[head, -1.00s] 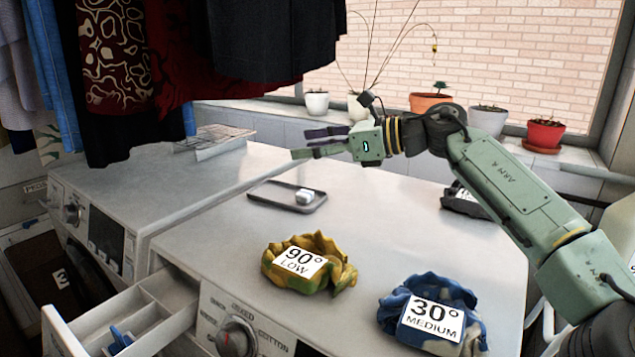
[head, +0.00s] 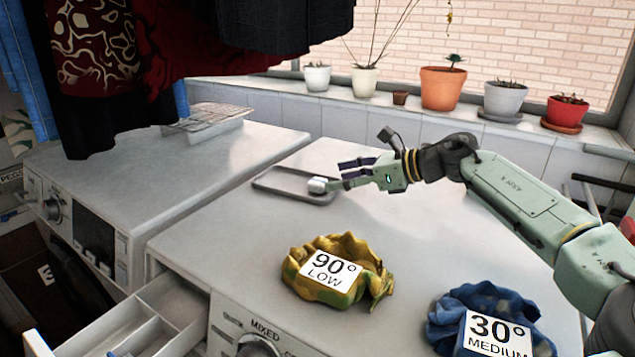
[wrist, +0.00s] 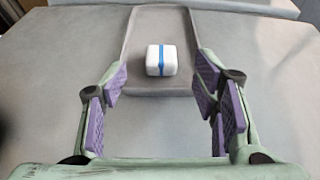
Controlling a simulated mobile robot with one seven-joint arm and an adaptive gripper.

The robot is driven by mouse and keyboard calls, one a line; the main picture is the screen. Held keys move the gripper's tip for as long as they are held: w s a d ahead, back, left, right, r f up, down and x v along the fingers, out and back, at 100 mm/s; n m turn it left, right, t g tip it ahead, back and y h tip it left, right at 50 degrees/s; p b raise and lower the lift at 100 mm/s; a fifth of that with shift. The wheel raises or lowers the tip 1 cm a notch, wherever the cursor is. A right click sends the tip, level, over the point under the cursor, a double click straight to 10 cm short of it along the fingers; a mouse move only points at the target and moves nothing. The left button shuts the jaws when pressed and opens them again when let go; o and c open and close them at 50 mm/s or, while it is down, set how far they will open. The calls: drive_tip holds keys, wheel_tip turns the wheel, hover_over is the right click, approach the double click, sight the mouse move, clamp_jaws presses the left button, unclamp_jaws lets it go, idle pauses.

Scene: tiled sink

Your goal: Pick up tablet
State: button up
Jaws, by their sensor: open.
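The tablet (head: 317,186) is a small white block with a blue band, seen clearly in the wrist view (wrist: 161,60). It lies on a shallow grey tray (head: 275,189) on top of the right-hand washing machine. My gripper (head: 346,174) is open, low over the machine top at the tray's right end. In the head view, a fingertip overlaps the tablet's right side. In the wrist view, the purple-padded fingers (wrist: 161,85) are spread wide, and the tablet lies ahead of them, centred between their lines. The fingers do not touch it there.
A yellow-green cloth (head: 373,284) labelled 90° low and a blue cloth (head: 448,318) labelled 30° medium lie nearer the front. Potted plants (head: 442,90) line the sill behind. Dark clothes (head: 265,35) hang at upper left. A detergent drawer (head: 150,318) stands open.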

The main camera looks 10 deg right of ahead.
sight(324, 192)
drive_tip(key=shift+w+a+p, duration=0.3)
drive_tip(key=shift+a+p, duration=0.1)
drive_tip(key=p+x, duration=0.2)
drive_tip(key=x, duration=0.1)
drive_tip(key=shift+w+a+f, duration=0.1)
drive_tip(key=shift+w+a, duration=0.1)
drive_tip(key=shift+w, duration=0.05)
drive_tip(key=shift+w+a+f, duration=0.15)
drive_tip(key=shift+f, duration=0.1)
drive_tip(key=shift+f, duration=0.15)
drive_tip(key=c, duration=1.1)
